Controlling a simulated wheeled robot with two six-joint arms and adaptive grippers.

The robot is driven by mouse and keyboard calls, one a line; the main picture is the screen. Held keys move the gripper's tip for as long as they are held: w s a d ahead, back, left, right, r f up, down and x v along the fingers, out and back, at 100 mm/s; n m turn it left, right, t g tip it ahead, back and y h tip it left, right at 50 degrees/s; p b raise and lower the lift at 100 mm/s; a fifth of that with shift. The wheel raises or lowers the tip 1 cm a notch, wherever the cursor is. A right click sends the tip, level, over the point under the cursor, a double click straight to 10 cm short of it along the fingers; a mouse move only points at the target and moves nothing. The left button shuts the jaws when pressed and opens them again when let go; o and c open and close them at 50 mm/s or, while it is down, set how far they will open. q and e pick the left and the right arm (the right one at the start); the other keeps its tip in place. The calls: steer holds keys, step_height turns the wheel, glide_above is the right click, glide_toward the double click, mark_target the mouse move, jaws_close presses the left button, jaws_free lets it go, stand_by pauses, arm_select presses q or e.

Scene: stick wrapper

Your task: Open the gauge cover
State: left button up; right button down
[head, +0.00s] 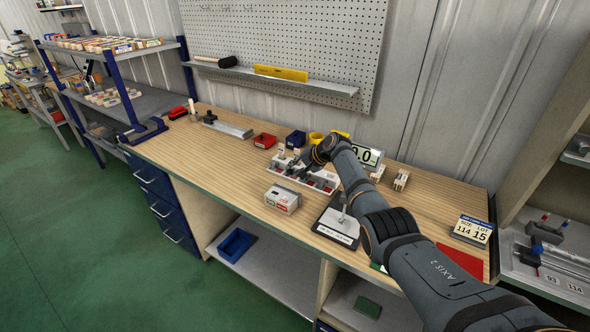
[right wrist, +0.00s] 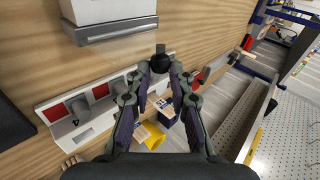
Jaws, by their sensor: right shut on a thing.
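A long white rack (head: 322,182) lies on the wooden bench, with red recesses and grey parts in it. It also shows in the right wrist view (right wrist: 52,132), with the numeral 4 on it. My right gripper (head: 290,168) is over the left part of this rack. In the right wrist view, my right gripper (right wrist: 160,72) is shut on a round black knob (right wrist: 160,63) between its fingertips. What the knob belongs to is mostly hidden, and I cannot tell whether it is the gauge cover. My left gripper is not in view.
A white box (head: 282,199) stands in front of the rack. A digital display (head: 367,157) and a stand on a dark base (head: 338,226) are near my right arm. The bench's left front is clear.

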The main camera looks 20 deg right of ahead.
steer(key=c, duration=1.2)
jaws_free()
steer(key=shift+a+f, duration=0.1)
steer(key=shift+o, duration=0.2)
steer(key=v, duration=1.2)
